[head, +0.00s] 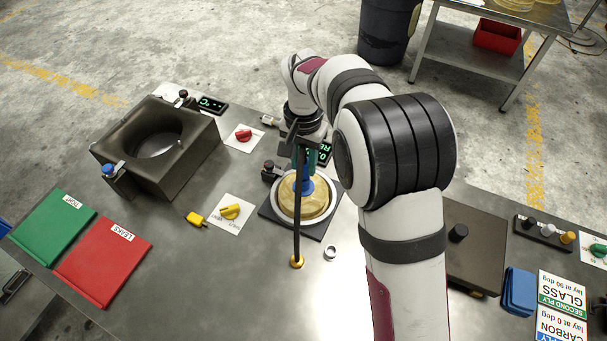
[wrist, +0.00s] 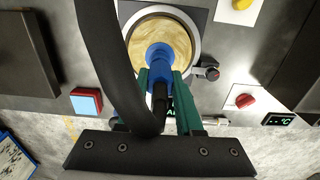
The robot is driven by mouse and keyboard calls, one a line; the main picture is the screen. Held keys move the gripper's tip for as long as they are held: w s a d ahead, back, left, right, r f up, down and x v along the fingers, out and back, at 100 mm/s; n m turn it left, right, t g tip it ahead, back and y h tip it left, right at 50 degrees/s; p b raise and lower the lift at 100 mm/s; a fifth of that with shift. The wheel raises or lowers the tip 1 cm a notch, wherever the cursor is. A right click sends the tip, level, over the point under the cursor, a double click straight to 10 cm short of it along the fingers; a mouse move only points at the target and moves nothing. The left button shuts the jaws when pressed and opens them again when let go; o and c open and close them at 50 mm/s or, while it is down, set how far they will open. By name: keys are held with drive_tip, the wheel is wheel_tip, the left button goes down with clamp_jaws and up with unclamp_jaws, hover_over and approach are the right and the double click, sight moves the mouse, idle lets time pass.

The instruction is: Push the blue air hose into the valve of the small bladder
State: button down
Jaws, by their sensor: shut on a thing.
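The tan small bladder (head: 291,205) sits in a pale round ring on a dark square plate at the table's middle; it also shows in the wrist view (wrist: 178,35). My gripper (wrist: 160,78), with green fingers, is shut on the air hose's end and points down over the bladder. The hose's blue tip (wrist: 158,54) sticks out past the fingers, over the bladder's middle; it also shows in the head view (head: 307,187). The black hose (head: 297,215) runs to a brass fitting on the table. The valve is hidden behind the blue tip, so I cannot tell whether they touch.
A dark mould block (head: 175,150) with a round hollow stands at left. A red knob (head: 243,134) and yellow knob (head: 230,211) are near the bladder. A small metal ring (head: 330,252) lies close by. Green and red (head: 103,260) panels lie at the left front.

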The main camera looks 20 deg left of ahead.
drive_tip(key=shift+f, duration=0.35)
idle(0.6)
drive_tip(key=c, duration=0.5)
unclamp_jaws()
wheel_tip(320, 180, up, 16)
drive_tip(key=s+d+r+m, duration=0.1)
drive_tip(key=s+d, duration=0.2)
drive_tip(key=d, duration=0.5)
drive_tip(key=s+d+r+m, duration=0.1)
drive_tip(key=s+d, duration=0.2)
drive_tip(key=d, duration=0.4)
drive_tip(key=s+d+f+m, duration=0.1)
drive_tip(key=s+d+f, duration=0.1)
drive_tip(key=s, duration=0.4)
drive_tip(key=s+d+f+m+y, duration=0.1)
drive_tip(key=s+d+f, duration=0.2)
drive_tip(key=s+d, duration=0.2)
drive_tip(key=s+d+f+m, duration=0.1)
drive_tip(key=s+d+f, duration=0.2)
drive_tip(key=s, duration=0.3)
drive_tip(key=shift+s+d+f+m+y, duration=0.2)
drive_tip(key=shift+s+d+m+y, duration=0.1)
drive_tip(key=shift+s+y, duration=0.1)
